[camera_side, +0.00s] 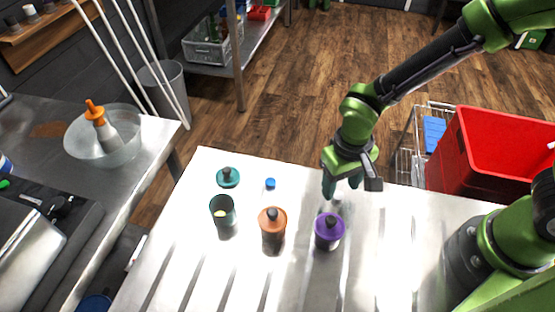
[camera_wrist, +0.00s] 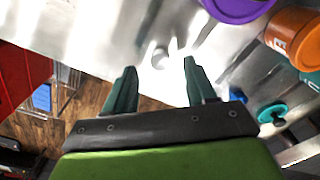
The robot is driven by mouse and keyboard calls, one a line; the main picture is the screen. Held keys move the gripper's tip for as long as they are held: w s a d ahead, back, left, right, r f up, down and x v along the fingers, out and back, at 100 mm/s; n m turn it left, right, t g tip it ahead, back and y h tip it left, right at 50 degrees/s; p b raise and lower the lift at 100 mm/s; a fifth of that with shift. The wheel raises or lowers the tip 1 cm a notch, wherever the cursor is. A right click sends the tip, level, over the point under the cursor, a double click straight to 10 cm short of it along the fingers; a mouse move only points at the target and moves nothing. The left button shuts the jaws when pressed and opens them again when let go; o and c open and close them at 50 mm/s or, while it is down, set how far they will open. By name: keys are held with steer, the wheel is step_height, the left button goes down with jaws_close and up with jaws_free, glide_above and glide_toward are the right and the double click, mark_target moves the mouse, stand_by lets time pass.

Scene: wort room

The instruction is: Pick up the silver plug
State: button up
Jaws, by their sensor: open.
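The silver plug (camera_wrist: 160,57) is a small pale metal piece on the shiny table. In the wrist view it shows between and a little beyond the tips of my open gripper (camera_wrist: 160,67), apart from both fingers. In the side view the plug (camera_side: 338,197) is a small light spot just below the fingertips of my gripper (camera_side: 341,190), partly lost in the glare. My gripper points down over the table's far edge area, empty.
An orange jar (camera_side: 272,225), a dark green cup (camera_side: 222,211), a teal lid (camera_side: 228,177) and a blue cap (camera_side: 270,184) are further left. A red crate (camera_side: 493,150) is behind the table at right.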

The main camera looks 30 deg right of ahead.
mark_target(338, 195)
steer(key=shift+f, duration=1.25)
jaws_close()
steer(key=shift+r, duration=0.1)
step_height(338, 195, up, 10)
steer(key=shift+a, duration=0.1)
